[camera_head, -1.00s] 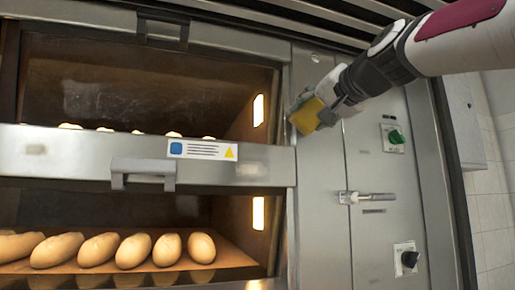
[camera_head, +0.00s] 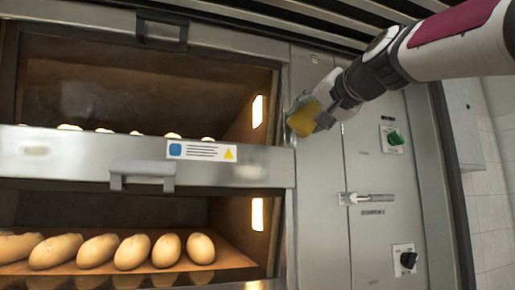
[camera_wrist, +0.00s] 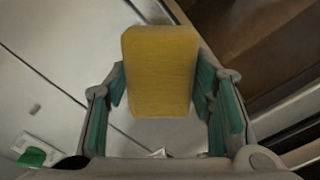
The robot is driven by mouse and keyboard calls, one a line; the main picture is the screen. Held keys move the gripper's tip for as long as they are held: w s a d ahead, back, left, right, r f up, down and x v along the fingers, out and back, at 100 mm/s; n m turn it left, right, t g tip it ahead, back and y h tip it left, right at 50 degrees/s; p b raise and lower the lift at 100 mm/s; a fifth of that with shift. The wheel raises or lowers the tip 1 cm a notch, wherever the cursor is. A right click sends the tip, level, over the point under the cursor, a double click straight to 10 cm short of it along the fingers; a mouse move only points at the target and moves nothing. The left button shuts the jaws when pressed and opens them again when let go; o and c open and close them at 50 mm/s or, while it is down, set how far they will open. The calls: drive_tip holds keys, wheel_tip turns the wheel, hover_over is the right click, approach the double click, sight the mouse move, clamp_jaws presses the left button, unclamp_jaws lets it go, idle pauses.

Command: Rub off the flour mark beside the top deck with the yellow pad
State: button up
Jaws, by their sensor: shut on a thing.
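The yellow pad (camera_head: 303,119) is held in my gripper (camera_head: 326,110) against or just in front of the steel panel (camera_head: 318,175), to the right of the top deck's opening. In the wrist view the yellow pad (camera_wrist: 160,72) sits between the two green-lined fingers of my gripper (camera_wrist: 161,92), which are shut on its sides. I cannot tell whether the pad touches the panel. No flour mark shows clearly on the panel near the pad; the pad and gripper hide part of it.
The top deck (camera_head: 140,90) is open, with its door (camera_head: 60,152) lowered and loaves behind it. The lower deck holds several loaves (camera_head: 133,251). A green knob (camera_head: 395,138), a latch handle (camera_head: 366,198) and a black knob (camera_head: 408,259) stick out from the panel.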

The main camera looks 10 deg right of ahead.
drive_tip(key=shift+w+a, duration=0.15)
drive_tip(key=shift+w, duration=0.5)
drive_tip(key=shift+w+d+b, duration=0.15)
drive_tip(key=shift+d+b, duration=0.25)
drive_tip(key=shift+d, duration=0.6)
drive_tip(key=shift+w+d+b, duration=0.15)
drive_tip(key=shift+d+b, duration=0.2)
drive_tip(key=shift+d, duration=0.6)
drive_tip(key=shift+w+d+b, duration=0.2)
drive_tip(key=shift+d, duration=0.7)
drive_tip(key=shift+w+d+b, duration=0.15)
drive_tip(key=shift+w+d, duration=0.05)
drive_tip(key=shift+d, duration=0.65)
drive_tip(key=shift+s+a+p, duration=0.25)
drive_tip(key=shift+a, duration=1)
drive_tip(key=shift+s+a+p, duration=0.2)
drive_tip(key=shift+a+p, duration=0.05)
drive_tip(key=shift+a, duration=1)
drive_tip(key=shift+s+a+p, duration=0.25)
drive_tip(key=shift+a, duration=1)
drive_tip(key=shift+s+d+b, duration=0.2)
drive_tip(key=shift+s+d, duration=0.05)
drive_tip(key=shift+s, duration=0.75)
drive_tip(key=shift+s+d+b, duration=0.15)
drive_tip(key=shift+s+d, duration=0.05)
drive_tip(key=shift+s, duration=0.75)
drive_tip(key=shift+s+d+b, duration=0.2)
drive_tip(key=shift+s+d, duration=0.05)
drive_tip(key=shift+s, duration=0.75)
